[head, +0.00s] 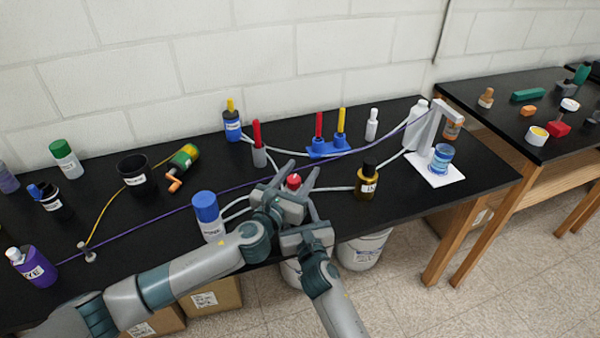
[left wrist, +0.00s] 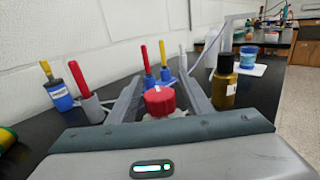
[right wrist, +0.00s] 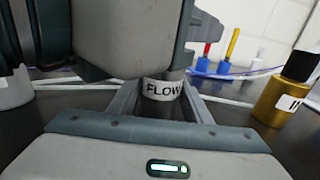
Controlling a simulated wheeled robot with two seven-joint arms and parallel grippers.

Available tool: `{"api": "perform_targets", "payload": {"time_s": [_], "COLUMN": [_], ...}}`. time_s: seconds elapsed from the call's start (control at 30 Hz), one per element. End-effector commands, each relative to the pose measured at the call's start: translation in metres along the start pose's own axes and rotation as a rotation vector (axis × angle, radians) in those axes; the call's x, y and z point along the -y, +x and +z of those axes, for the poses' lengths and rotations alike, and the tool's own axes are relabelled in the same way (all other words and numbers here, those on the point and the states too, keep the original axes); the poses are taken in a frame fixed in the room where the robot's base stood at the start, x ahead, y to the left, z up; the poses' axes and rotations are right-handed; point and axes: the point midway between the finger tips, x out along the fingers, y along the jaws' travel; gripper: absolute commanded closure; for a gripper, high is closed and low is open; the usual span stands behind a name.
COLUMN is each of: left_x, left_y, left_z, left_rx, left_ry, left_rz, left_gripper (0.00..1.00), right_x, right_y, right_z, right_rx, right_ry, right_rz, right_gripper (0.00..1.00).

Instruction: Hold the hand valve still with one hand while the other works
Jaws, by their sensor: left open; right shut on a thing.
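The hand valve has a red knob (head: 293,181) on top and a grey body with a FLOW label (right wrist: 162,90). The knob also shows in the left wrist view (left wrist: 160,101). My left gripper (head: 300,168) is open, its fingers on either side of the knob with visible gaps. My right gripper (right wrist: 158,100) comes in low from the front and is shut on the valve body at the label. My left gripper and wrist cover much of the valve and the right fingers in the head view.
A blue-capped white bottle (head: 208,214) stands left of the grippers, and an amber bottle (head: 367,182) right of them. Behind are a red-handled tool in a grey holder (head: 258,157) and a blue rack (head: 328,150). Pale tubing and a purple line (head: 150,209) cross the black bench.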

Motion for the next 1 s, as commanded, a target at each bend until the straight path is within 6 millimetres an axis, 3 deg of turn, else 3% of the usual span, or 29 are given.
{"api": "perform_targets", "payload": {"time_s": [0.2, 0.37, 0.67, 1.0], "left_x": [0.0000, 0.0000, 0.0004, 0.0067], "left_y": [0.0000, -0.0001, 0.0004, -0.0002], "left_z": [0.0002, 0.0002, 0.0006, 0.0009], "left_rx": [0.000, 0.000, 0.002, 0.003], "left_ry": [0.000, 0.000, 0.003, 0.003], "left_rz": [0.000, 0.000, -0.036, -0.236], "left_gripper": [0.56, 0.95, 0.95, 0.95], "right_x": [0.0001, 0.0000, 0.0001, -0.0003], "right_y": [0.0000, 0.0000, -0.0001, -0.0001], "right_z": [-0.0001, -0.0002, -0.0002, -0.0002], "right_rx": [0.000, 0.000, 0.000, 0.000], "right_ry": [0.000, 0.000, 0.000, 0.001], "right_rz": [0.000, 0.000, 0.000, 0.000], "right_gripper": [0.81, 0.81, 0.81, 0.81]}}
